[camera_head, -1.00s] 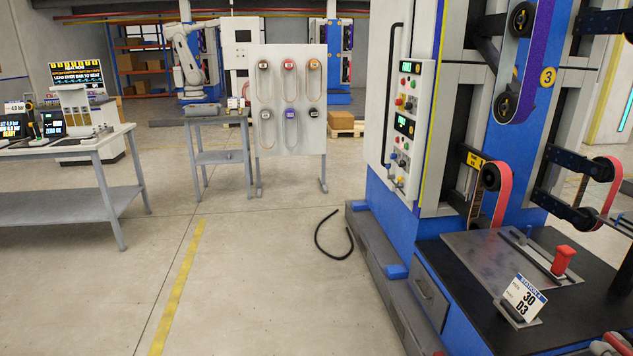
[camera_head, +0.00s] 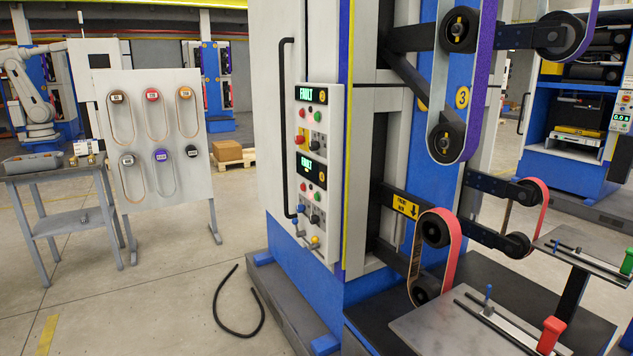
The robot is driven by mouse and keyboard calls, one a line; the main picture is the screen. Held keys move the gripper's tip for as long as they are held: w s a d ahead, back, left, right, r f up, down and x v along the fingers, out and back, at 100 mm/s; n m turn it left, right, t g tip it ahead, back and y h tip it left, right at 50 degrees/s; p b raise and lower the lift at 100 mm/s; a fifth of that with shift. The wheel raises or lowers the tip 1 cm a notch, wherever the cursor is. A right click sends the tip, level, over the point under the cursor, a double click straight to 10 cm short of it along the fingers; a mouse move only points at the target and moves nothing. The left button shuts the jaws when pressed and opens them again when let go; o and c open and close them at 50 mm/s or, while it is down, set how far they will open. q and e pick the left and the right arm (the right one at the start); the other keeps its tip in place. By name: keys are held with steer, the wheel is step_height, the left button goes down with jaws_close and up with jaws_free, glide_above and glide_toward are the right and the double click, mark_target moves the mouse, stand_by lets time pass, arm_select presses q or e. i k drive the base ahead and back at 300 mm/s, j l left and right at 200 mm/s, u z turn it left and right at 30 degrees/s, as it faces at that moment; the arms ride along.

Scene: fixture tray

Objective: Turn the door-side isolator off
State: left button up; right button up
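A tall blue and white machine (camera_head: 305,275) fills the middle of the head view. Its side carries a white control panel (camera_head: 309,262) with two similar control groups, one above the other. The upper display (camera_head: 313,94) and the lower display (camera_head: 312,167) both read FAULT in green. Several knobs and buttons sit under each display, including a red knob (camera_head: 300,139) in the upper group. No label marks the door-side isolator, and switch positions are too small to read. Neither gripper is in view.
Belts on rollers (camera_head: 435,232) project right of the panel, above a dark bench with a grey plate (camera_head: 425,325) and red handle (camera_head: 550,335). A black hose (camera_head: 222,320) lies on the floor. A belt board (camera_head: 200,150) and grey table (camera_head: 60,170) stand left. Floor left of the machine is mostly clear.

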mark_target(299, 140)
steer(key=i+j+z, duration=0.15)
steer(key=i, duration=0.3)
steer(key=i+j+z, duration=0.2)
steer(key=i, duration=0.25)
steer(key=i+j+z, duration=0.15)
steer(key=i+j, duration=0.15)
steer(key=i, duration=0.15)
